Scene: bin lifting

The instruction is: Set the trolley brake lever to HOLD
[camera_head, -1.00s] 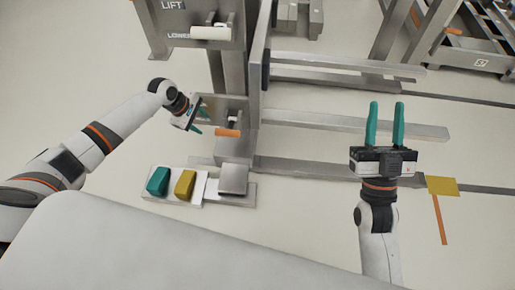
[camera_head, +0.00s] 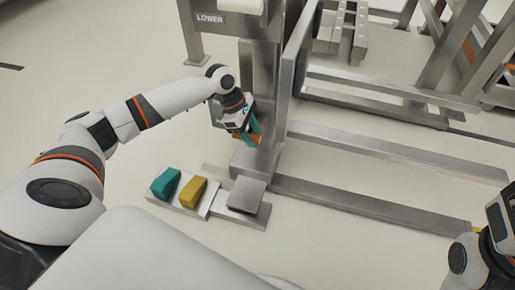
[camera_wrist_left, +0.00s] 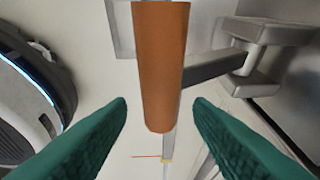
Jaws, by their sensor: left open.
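The trolley brake lever shows as an orange handle (camera_head: 249,138) low on the steel column in the head view. In the left wrist view the orange handle (camera_wrist_left: 161,70) hangs down large in the picture, its rounded end pointing toward the gap between my fingers. My left gripper (camera_head: 250,132) is at the handle in the head view, with its teal fingers open on either side. In the left wrist view both fingers (camera_wrist_left: 160,115) stand clear of the handle. My right arm's end (camera_head: 498,218) is cut off at the right edge, its fingers out of frame. No HOLD marking is readable.
A teal block (camera_head: 166,183) and a yellow block (camera_head: 192,192) sit on a pale plate beside a grey pedal (camera_head: 246,194). A LOWER label (camera_head: 210,19) is on the panel above. Long steel rails (camera_head: 370,200) run to the right. Open floor lies left.

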